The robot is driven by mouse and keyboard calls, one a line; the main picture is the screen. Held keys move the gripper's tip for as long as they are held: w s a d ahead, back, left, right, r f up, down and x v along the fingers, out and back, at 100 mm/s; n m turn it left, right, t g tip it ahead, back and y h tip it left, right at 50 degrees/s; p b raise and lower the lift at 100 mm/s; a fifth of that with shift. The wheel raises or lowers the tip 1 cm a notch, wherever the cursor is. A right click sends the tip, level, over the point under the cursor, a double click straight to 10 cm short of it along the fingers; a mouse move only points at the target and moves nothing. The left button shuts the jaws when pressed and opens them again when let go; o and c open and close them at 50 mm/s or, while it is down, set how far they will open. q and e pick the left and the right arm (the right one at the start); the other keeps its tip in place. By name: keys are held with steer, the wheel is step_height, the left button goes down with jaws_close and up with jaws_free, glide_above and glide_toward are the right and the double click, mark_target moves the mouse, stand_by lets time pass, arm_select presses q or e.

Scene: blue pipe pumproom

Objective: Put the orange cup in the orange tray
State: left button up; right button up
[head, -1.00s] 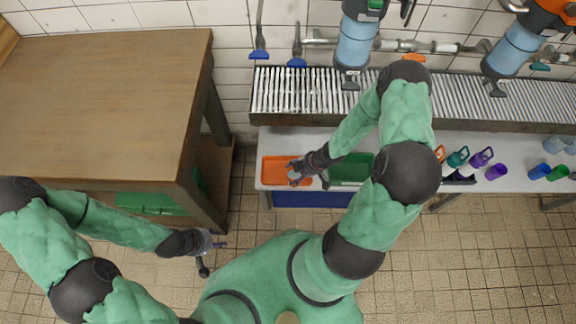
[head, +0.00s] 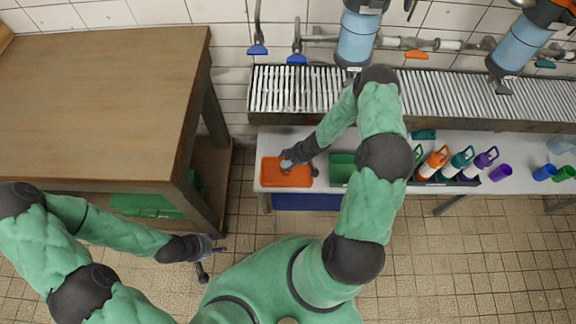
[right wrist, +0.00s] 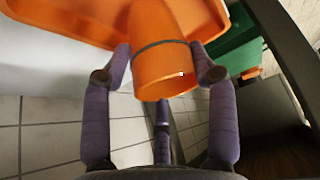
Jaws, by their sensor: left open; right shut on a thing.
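The orange cup (right wrist: 160,60) is between the fingers of my right gripper (right wrist: 165,68) in the right wrist view, and the gripper is shut on it. The orange tray (head: 270,181) lies at the left end of the white bench, and part of it shows behind the cup in the right wrist view (right wrist: 70,20). In the head view my right gripper (head: 287,163) is over the tray and hides most of the cup. I cannot tell whether the cup touches the tray. My left gripper (head: 216,249) is open and empty, low beside the wooden table.
A green tray (head: 342,171) stands right of the orange tray. Several bottles stand in a holder further right, with a purple cup (head: 500,173), a blue cup (head: 544,172) and a green cup (head: 561,173) beyond. A wooden table (head: 100,100) stands at the left. A metal grating (head: 300,90) runs behind.

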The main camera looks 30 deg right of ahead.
steer(key=shift+f+b, duration=0.35)
steer(key=shift+f, duration=0.85)
steer(key=shift+f, duration=0.15)
steer(key=o, duration=1.4)
steer(key=shift+c, duration=0.2)
